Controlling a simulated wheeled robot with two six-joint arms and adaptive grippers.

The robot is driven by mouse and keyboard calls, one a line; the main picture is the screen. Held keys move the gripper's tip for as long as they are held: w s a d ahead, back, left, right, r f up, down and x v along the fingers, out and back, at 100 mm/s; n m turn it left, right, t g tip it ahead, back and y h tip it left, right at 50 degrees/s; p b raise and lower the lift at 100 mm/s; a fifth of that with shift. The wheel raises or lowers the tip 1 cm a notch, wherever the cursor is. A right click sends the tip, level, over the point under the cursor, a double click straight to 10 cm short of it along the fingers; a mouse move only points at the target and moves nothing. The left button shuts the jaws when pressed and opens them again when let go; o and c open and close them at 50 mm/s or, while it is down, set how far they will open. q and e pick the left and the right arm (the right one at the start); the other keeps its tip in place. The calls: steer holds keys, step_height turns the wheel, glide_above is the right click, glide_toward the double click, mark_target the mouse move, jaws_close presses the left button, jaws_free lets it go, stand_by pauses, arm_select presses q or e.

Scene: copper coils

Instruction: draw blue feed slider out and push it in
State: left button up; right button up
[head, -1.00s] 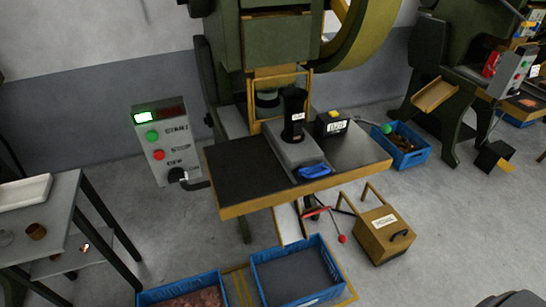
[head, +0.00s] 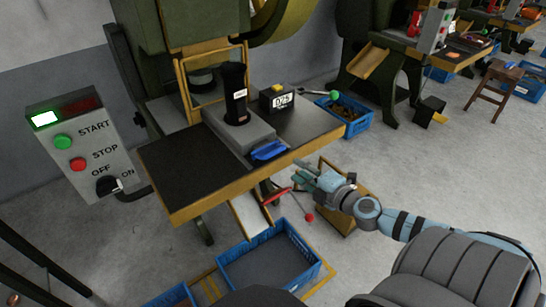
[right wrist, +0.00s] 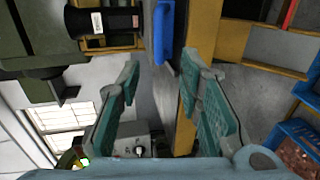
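The blue feed slider (head: 269,150) sits at the front of the grey feed block (head: 238,128) on the press table, near the table's front edge. It also shows in the right wrist view at the top (right wrist: 164,30), beyond my fingertips. My right gripper (head: 310,174) is to the right of the slider and apart from it, near the table's front edge. In the right wrist view its two green-padded fingers (right wrist: 158,78) are spread apart with nothing between them. My left gripper is not in view.
A black cylinder (head: 234,92) stands on the feed block, with a black D25 box (head: 278,102) beside it. A control panel (head: 86,145) stands at the left. A blue crate (head: 268,262) lies on the floor below the table, by a red-handled lever (head: 277,195).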

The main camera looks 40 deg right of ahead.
mark_target(275, 154)
steer(key=p+x, duration=0.2)
steer(key=x, duration=1.1)
steer(key=shift+w, duration=0.2)
steer(key=shift+c, duration=0.4)
jaws_close()
